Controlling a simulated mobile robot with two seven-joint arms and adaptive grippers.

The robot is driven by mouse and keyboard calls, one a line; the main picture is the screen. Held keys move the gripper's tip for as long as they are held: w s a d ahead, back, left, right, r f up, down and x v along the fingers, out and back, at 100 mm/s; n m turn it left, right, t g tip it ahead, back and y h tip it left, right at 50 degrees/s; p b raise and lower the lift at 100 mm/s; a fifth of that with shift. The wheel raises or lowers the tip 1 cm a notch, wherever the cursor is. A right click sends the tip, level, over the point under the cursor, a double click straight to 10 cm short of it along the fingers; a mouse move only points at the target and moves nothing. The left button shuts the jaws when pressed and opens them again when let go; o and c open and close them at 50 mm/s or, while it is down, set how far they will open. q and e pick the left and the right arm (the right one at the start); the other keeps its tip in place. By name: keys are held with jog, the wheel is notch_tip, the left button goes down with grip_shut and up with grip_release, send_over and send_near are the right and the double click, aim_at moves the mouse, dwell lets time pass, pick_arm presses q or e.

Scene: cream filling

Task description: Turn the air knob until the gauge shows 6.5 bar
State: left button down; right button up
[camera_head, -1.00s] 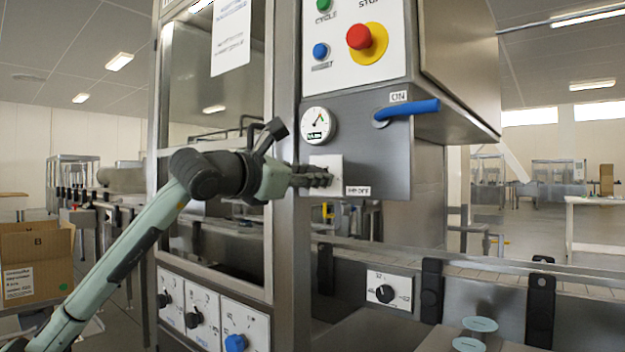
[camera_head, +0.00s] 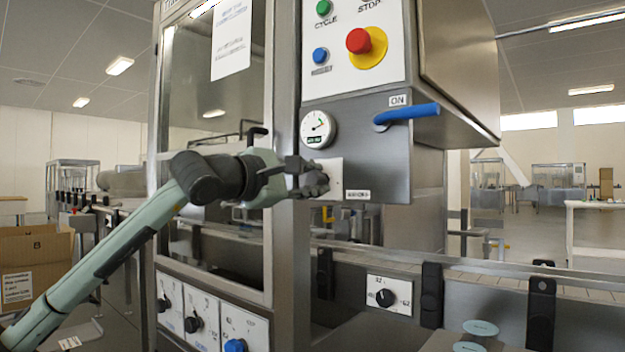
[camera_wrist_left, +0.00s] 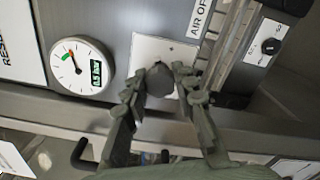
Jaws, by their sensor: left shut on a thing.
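The round white gauge (camera_head: 318,128) is on the grey machine panel, with a needle, a green arc and a small dark display. It also shows large and turned sideways in the left wrist view (camera_wrist_left: 70,84); the display digits are too small to read surely. The dark air knob (camera_wrist_left: 160,79) is on a white plate (camera_wrist_left: 180,52) beside the gauge. My left gripper (camera_wrist_left: 160,84) is shut on the air knob, with one finger on each side. In the head view my left gripper (camera_head: 318,180) covers the knob on its plate (camera_head: 334,166). My right gripper is not in view.
The blue ON lever (camera_head: 408,112) sticks out right of the gauge. A red emergency button (camera_head: 359,40) is above. A metal post (camera_head: 290,240) stands just left of the panel, close to my left wrist. A conveyor (camera_head: 480,272) runs below.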

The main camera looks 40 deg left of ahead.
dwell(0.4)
pick_arm(q)
jog(key=c, duration=1.2)
grip_release()
